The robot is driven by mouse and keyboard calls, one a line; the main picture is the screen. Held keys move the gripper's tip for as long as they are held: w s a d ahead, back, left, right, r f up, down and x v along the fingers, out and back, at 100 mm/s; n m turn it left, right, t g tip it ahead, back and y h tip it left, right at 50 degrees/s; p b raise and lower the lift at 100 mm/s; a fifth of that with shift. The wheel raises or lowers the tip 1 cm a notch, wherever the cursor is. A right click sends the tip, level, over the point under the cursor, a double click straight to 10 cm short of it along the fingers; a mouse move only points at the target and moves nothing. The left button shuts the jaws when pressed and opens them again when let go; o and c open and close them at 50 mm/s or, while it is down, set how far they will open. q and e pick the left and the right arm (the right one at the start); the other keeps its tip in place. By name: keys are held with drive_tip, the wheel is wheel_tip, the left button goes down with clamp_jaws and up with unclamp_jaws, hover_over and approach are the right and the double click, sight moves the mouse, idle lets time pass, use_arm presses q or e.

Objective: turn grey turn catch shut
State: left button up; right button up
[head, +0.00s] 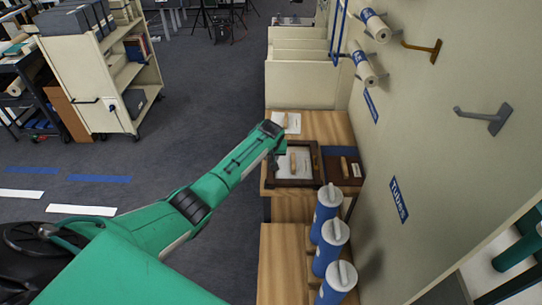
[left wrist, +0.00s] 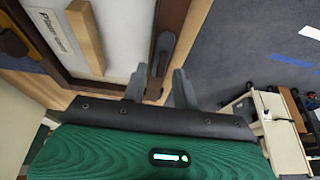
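A dark wooden frame (head: 318,165) with a white panel and a light wooden bar lies on the wooden bench. In the left wrist view the frame's dark edge (left wrist: 172,18) carries a dark grey turn catch (left wrist: 163,52), long and narrow, lying roughly along that edge. My left gripper (head: 279,147) is at the frame's upper left corner in the head view. In the left wrist view my left gripper (left wrist: 159,74) is open, its fingers on either side of the catch's near end. I cannot tell whether they touch it. My right gripper is not in view.
A brown box (head: 351,180) stands right of the frame. Several blue tubes (head: 327,212) stand in front, beside the wall with pegs. A cart (head: 85,75) stands left; the floor between is clear.

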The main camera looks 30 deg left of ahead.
use_arm(q)
clamp_jaws()
